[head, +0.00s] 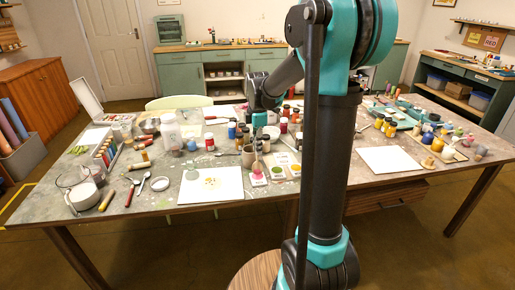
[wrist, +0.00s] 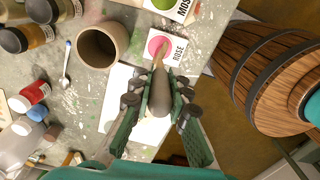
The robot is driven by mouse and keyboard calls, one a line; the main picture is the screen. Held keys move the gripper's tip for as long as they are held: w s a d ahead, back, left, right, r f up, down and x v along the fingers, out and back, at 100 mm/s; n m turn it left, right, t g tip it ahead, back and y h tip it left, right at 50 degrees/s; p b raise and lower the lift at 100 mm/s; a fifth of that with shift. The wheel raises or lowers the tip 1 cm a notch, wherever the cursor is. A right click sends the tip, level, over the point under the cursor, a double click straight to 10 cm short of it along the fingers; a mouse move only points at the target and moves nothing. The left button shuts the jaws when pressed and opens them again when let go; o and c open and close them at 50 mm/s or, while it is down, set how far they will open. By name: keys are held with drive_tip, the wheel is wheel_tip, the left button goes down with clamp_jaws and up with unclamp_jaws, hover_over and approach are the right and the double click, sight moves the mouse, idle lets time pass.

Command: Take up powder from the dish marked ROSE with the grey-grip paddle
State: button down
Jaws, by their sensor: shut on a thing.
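The dish marked ROSE (wrist: 153,49) holds pink powder and sits on a white card lettered ROSE near the table's front edge. It also shows in the head view (head: 259,177). My gripper (wrist: 157,82) is shut on the grey-grip paddle (wrist: 159,96), with the grip between its fingers. The paddle's thin end points at the pink powder and overlaps it in the wrist view; whether it touches the powder I cannot tell. In the head view my gripper (head: 258,143) is above the dish, small and partly lost among the jars.
A green dish (wrist: 166,4) on a card marked MOSS stands beside the ROSE dish. A brown cup (wrist: 102,45) stands close by, with jars and a spoon (wrist: 66,68) beyond. A white sheet (head: 205,189) lies left of the dishes. A wooden barrel-like stool (wrist: 275,80) stands off the table.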

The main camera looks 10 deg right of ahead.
drive_tip(key=shift+r, duration=3.25)
